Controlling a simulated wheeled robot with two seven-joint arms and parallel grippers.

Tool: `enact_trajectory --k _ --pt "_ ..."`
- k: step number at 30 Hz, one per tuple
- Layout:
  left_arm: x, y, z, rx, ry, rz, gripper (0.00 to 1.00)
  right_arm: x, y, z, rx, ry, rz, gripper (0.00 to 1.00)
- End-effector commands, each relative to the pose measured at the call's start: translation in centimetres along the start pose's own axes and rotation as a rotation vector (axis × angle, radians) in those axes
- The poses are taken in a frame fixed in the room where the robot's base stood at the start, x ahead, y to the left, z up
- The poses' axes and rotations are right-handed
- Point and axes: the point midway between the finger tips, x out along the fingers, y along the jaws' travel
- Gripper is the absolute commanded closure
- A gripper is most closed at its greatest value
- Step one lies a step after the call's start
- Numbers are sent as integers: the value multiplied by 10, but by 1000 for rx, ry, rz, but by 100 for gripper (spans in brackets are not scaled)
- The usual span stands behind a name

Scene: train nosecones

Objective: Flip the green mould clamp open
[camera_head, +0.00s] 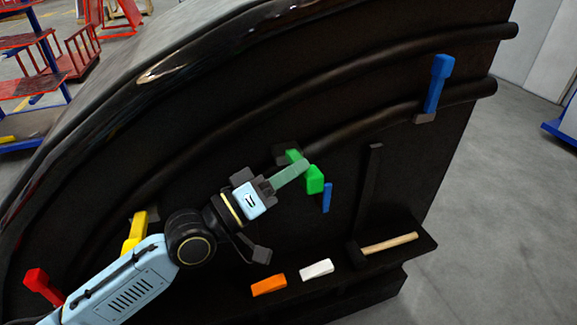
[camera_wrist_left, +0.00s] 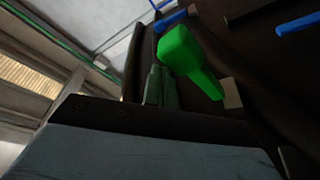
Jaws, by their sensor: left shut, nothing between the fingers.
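The green mould clamp (camera_head: 315,180) sits on the dark mould's face near the middle of the head view, by the end of a dark rail. Its green handle (camera_wrist_left: 183,50) shows large in the left wrist view, with its narrow end at a grey bracket (camera_wrist_left: 231,93). My left gripper (camera_head: 305,165) is shut and empty. Its fingertips lie across the clamp in the head view, hiding part of it. In the left wrist view the closed fingers (camera_wrist_left: 160,85) are just left of the handle; I cannot tell whether they touch. My right gripper is not in view.
A blue clamp (camera_head: 437,85) is at upper right; yellow (camera_head: 135,230) and red (camera_head: 42,287) clamps are at lower left. A small blue piece (camera_head: 327,198) is beside the green clamp. A hammer (camera_head: 388,244), orange block (camera_head: 269,285) and white block (camera_head: 316,269) lie on the lower ledge.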

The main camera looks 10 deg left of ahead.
Motion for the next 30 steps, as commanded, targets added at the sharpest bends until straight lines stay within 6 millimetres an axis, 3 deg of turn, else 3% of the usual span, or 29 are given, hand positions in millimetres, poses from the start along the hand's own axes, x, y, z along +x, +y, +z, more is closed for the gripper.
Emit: enact_trajectory --k 20,30 --pt "-6 -7 12 -11 -23 -16 100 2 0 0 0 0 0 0" --pt "-59 -6 10 -5 -19 -13 100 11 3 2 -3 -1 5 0"
